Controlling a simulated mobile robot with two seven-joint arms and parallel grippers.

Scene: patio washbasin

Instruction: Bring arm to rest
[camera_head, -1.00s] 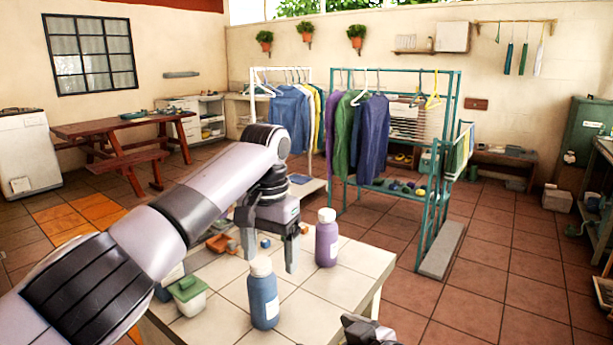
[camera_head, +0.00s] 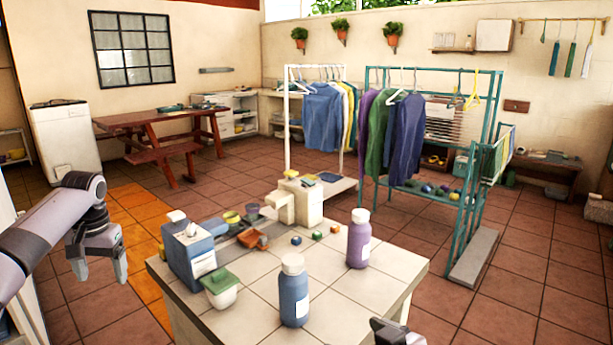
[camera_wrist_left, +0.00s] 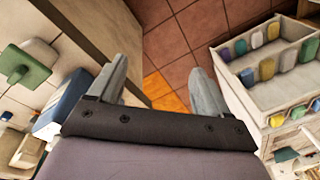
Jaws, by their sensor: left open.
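My left gripper (camera_head: 99,272) hangs at the left of the head view, fingers pointing down. It is beside the tiled table (camera_head: 335,322), apart from it, over the floor. Its two fingers are spread with nothing between them; the left wrist view also shows this open gripper (camera_wrist_left: 158,82), with floor tiles in the gap. A small part of what looks like my right gripper (camera_head: 396,332) shows at the bottom edge of the head view; its fingers cannot be made out.
The table holds a blue bottle (camera_head: 293,292), a purple bottle (camera_head: 359,240), a blue box (camera_head: 188,253) and a green-lidded pot (camera_head: 220,289). In the wrist view a pale bin with coloured items (camera_wrist_left: 240,95) is at right. Clothes racks (camera_head: 470,215) stand behind the table.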

